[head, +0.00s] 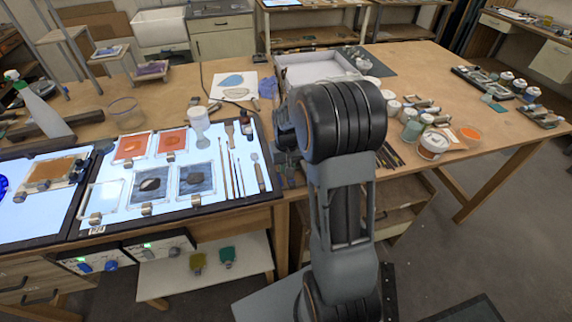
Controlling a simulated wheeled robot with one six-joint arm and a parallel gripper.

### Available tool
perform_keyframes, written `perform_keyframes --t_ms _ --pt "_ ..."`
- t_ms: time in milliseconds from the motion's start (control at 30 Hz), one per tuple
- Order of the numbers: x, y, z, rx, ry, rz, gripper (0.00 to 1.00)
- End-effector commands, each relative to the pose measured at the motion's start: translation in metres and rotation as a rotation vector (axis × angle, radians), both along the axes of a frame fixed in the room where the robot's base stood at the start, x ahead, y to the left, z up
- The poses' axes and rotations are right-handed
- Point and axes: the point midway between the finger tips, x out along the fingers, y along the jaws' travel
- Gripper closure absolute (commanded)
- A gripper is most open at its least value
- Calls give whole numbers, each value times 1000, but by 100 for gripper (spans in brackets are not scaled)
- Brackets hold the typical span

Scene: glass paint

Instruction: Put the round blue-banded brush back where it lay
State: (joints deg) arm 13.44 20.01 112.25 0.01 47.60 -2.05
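Several thin brushes (233,172) lie side by side on the lit panel (210,206), right of the framed glass pieces. A thicker tool with a pale round head (257,172) lies at their right. I cannot make out a blue band on any of them at this size, so I cannot tell which is the round blue-banded brush. My arm stands upright in the middle of the view. What seems to be my gripper (287,165) shows only in part at the panel's right edge, behind my arm. Its fingers and anything in them are hidden.
Framed glass pieces (150,184) fill the panel's left part. A white cup (199,126) and a small dark bottle (246,123) stand at its back. Jars (411,131) and a white tray (310,72) are on the bench. More brushes (389,156) lie right of my arm.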

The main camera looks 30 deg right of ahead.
Motion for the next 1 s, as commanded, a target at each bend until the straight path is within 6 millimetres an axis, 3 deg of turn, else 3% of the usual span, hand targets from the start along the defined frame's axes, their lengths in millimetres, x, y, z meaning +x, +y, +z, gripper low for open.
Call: perform_keyframes --t_ms 1000 --pt "-2 0 -5 0 -1 -1 100"
